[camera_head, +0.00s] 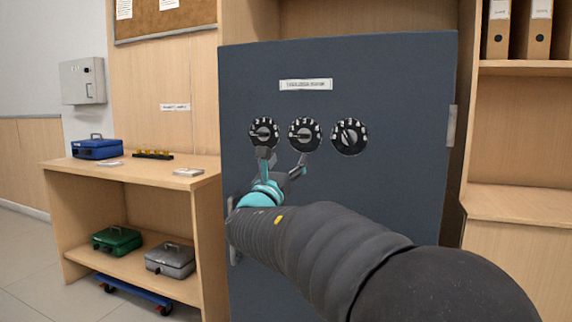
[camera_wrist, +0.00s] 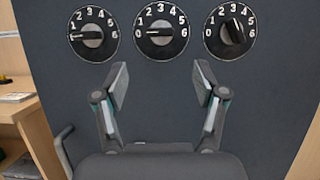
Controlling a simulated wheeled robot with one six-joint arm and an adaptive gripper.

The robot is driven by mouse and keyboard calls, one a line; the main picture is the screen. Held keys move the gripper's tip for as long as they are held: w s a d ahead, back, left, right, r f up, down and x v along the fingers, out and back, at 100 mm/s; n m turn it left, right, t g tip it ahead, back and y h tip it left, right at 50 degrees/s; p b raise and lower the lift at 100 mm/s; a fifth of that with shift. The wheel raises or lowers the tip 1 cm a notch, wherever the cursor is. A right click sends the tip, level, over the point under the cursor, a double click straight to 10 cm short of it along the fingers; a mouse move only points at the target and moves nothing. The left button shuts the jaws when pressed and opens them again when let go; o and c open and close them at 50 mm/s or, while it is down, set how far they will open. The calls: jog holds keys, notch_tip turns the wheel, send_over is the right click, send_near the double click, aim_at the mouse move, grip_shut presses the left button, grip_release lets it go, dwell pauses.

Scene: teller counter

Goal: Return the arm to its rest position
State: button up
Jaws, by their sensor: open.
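My arm (camera_head: 330,245) reaches from the lower right of the head view toward a dark grey safe door (camera_head: 400,90). My gripper (camera_head: 284,162) is open and empty in front of the door, just below the dials. In the wrist view my gripper (camera_wrist: 160,85) has its two fingers spread, with nothing between them. The left dial (camera_head: 264,133), middle dial (camera_head: 305,133) and right dial (camera_head: 349,136) sit in a row.
A wooden counter (camera_head: 150,172) at left holds a blue cash box (camera_head: 97,147). A green box (camera_head: 117,240) and a grey box (camera_head: 170,260) are on its lower shelf. A blue dolly (camera_head: 135,291) is below. Shelving with binders (camera_head: 538,30) stands at right.

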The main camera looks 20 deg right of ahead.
jog(key=shift+s+a+f, duration=0.15)
jog(key=shift+s, duration=0.1)
jog(key=s+d+f+m+g+y, duration=0.25)
jog(key=s+f+m+g, duration=0.45)
jog(key=f, duration=0.4)
jog(key=s+d+f+m+g+y, duration=0.1)
jog(key=s+d+f+m+g, duration=0.25)
jog(key=s+f+m, duration=0.45)
jog(key=s+a+f+m+g+y+p, duration=0.2)
jog(key=s+a+f+m+g+y, duration=0.3)
jog(key=s+f+m, duration=0.6)
jog(key=s+a+r+m+t+y+p, duration=0.1)
jog(key=s+a+r+y, duration=0.1)
jog(key=s, duration=0.3)
jog(key=s+a+r+m+t+y+p, duration=0.2)
jog(key=s+r, duration=0.1)
jog(key=s, duration=0.2)
jog(key=shift+s+a+y, duration=0.25)
jog(key=shift+s+y, duration=0.1)
jog(key=shift+s, duration=0.05)
